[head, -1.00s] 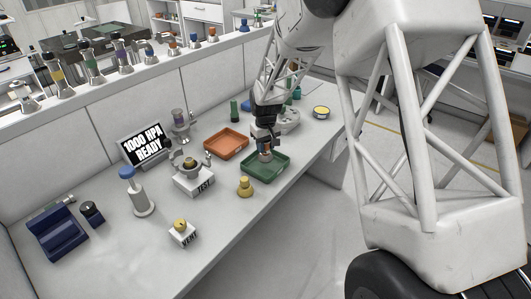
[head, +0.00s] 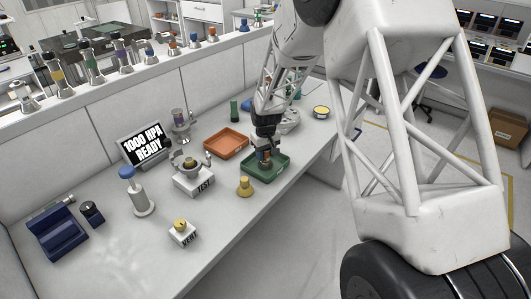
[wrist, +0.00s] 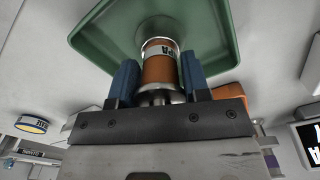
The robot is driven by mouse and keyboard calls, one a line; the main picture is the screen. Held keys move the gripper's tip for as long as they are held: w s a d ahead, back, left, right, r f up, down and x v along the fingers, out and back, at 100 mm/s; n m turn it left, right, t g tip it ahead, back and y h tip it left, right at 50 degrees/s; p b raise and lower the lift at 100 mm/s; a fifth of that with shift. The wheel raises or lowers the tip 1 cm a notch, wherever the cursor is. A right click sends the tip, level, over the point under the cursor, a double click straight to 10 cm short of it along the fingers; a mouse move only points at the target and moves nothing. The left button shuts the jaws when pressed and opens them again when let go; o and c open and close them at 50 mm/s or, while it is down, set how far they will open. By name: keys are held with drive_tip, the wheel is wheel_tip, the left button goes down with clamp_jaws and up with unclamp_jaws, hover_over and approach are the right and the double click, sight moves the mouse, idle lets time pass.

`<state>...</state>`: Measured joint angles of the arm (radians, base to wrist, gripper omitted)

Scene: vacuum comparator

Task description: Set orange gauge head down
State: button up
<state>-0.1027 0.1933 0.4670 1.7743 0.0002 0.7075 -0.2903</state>
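The orange gauge head (wrist: 158,68) is a small orange cylinder with a pale lettered band and metal ends. It sits between the two blue fingers of my gripper (wrist: 157,80), which look closed on its sides. Its far metal end is against or just above the floor of the green tray (wrist: 215,40); I cannot tell which. In the head view, my gripper (head: 264,152) points down over the green tray (head: 282,168), and the gauge head (head: 264,158) shows small and partly hidden at its tip.
An orange tray (head: 226,143) lies left of the green one. A yellow-brass piece (head: 244,187) stands close in front. The TEST block (head: 194,181), VENT block (head: 183,233) and a "1000 HPA READY" display (head: 143,146) are further left.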

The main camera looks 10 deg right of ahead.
drive_tip(key=shift+o, duration=1.4)
drive_tip(key=shift+r, duration=0.2)
wheel_tip(320, 180, up, 12)
drive_tip(key=shift+f, duration=0.1)
drive_tip(key=shift+s+d+r, duration=0.1)
drive_tip(key=shift+s+r, duration=0.15)
drive_tip(key=shift+r, duration=0.15)
drive_tip(key=s+d+r+m, duration=0.1)
drive_tip(key=s+d+r, duration=0.2)
drive_tip(key=s+r, duration=0.75)
drive_tip(key=s+d+r+m+t, duration=0.1)
drive_tip(key=s+d+m, duration=0.1)
drive_tip(key=s, duration=1.5)
drive_tip(key=s+d+r+m+t, duration=0.1)
drive_tip(key=s+d+r, duration=0.1)
drive_tip(key=s, duration=1.5)
drive_tip(key=shift+s+d+m+t, duration=0.2)
drive_tip(key=shift+d+m+t, duration=0.1)
drive_tip(key=shift+d+m, duration=0.15)
